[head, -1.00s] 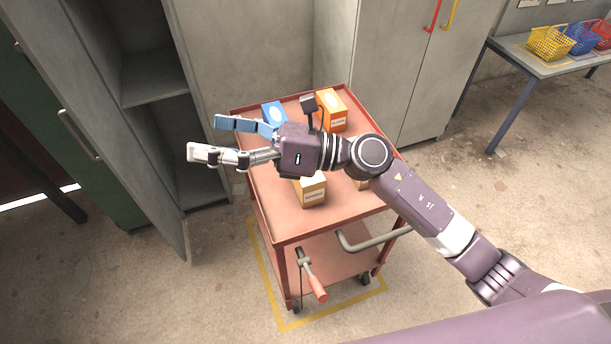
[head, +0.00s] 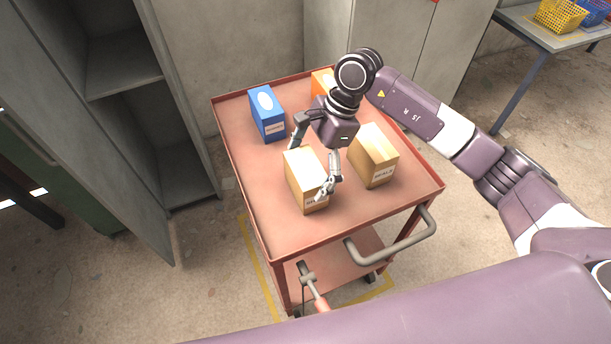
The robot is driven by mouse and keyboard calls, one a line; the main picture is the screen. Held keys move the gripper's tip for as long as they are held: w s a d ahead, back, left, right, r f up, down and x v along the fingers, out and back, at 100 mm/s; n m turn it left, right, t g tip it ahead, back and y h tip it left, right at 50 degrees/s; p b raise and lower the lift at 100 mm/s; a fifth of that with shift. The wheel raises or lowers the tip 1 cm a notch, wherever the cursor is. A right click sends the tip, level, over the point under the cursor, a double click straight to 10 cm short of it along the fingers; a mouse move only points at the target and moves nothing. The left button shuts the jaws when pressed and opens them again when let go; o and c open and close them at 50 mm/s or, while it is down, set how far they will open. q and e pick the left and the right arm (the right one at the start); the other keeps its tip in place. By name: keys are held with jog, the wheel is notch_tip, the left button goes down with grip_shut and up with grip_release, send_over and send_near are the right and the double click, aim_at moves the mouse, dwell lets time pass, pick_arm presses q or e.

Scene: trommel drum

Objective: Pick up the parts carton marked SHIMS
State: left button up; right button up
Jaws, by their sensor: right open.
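Two tan cartons stand on the top of a red cart (head: 240,165): a left one (head: 303,176) near the front and a right one (head: 375,152) beside it. Both have small white labels low on the front. I cannot read either label surely, and a finger partly covers the left one's, so I cannot tell which is marked SHIMS. My right gripper (head: 308,170) is open and points down over the left tan carton, one finger at its back and one before its right front. I cannot tell whether they touch it. My left gripper is out of view.
A blue box (head: 266,112) stands at the cart's back left, and an orange box (head: 321,82) behind my wrist is partly hidden. The cart's handle (head: 395,243) sticks out in front. An open grey cabinet (head: 120,70) is at left. A table (head: 535,38) holds baskets.

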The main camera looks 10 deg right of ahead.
aim_at(294, 193)
jog(key=shift+w+p+x, duration=0.2)
jog(key=shift+p+x, duration=0.4)
jog(key=shift+x, duration=0.35)
jog(key=shift+w+a+f+p, duration=0.1)
jog(key=shift+a+f+p, duration=0.1)
jog(key=shift+f+p, duration=0.4)
jog(key=x, duration=0.3)
jog(key=shift+d, duration=0.1)
jog(key=shift+w, duration=0.1)
jog(key=c, duration=1.1)
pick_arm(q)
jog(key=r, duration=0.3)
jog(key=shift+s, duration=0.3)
pick_arm(e)
jog(key=shift+c, duration=1.3)
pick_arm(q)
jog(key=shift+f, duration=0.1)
